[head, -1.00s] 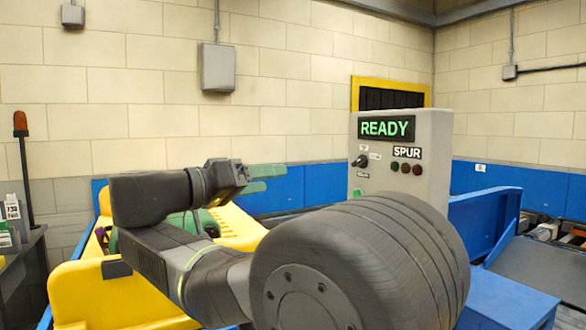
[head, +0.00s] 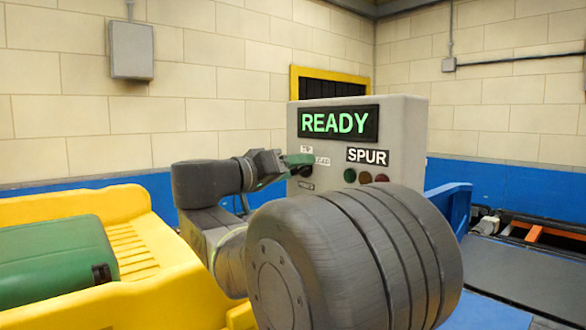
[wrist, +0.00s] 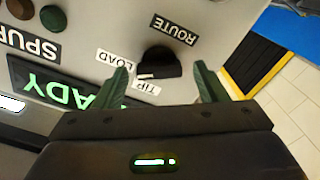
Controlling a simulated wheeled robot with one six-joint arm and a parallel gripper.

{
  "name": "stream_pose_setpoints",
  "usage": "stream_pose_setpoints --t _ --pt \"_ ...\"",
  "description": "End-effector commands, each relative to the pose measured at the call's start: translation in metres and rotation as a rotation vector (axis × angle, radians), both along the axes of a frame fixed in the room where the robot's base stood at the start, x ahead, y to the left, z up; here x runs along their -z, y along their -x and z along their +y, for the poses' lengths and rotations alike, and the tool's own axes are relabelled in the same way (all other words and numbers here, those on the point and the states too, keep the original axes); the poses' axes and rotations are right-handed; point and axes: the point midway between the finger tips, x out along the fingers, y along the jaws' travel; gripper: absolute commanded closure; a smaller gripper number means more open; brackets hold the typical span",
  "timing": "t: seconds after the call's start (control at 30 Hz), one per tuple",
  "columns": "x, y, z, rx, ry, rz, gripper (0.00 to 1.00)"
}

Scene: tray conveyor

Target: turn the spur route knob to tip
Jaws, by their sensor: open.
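The route knob (wrist: 160,63) is black and sits on the grey control box (head: 407,130), between the labels ROUTE (wrist: 174,29), LOAD (wrist: 117,58) and TIP (wrist: 147,87). A small white mark shows on its edge near the TIP label; I cannot tell exactly which way it points. My gripper (wrist: 163,82) is open, its green fingers on either side of the knob in the picture, with gaps to both.
The box has a lit READY display (head: 339,123), a SPUR label (head: 367,156) and several round lamps or buttons (head: 365,177) below it. A yellow tray (head: 80,207) with a green case (head: 55,258) is at left. A blue side wall (head: 452,207) stands at right.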

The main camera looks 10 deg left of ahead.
Motion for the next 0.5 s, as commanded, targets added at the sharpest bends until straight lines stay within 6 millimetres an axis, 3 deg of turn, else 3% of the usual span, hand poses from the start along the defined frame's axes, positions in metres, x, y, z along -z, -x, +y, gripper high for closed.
stream_pose_setpoints --t 0.37,0.5 --pt "-0.0002 -0.0034 -0.0028 0.000 0.000 0.000 0.35" --pt "-0.0002 -0.0033 -0.0027 0.000 0.000 0.000 0.62"
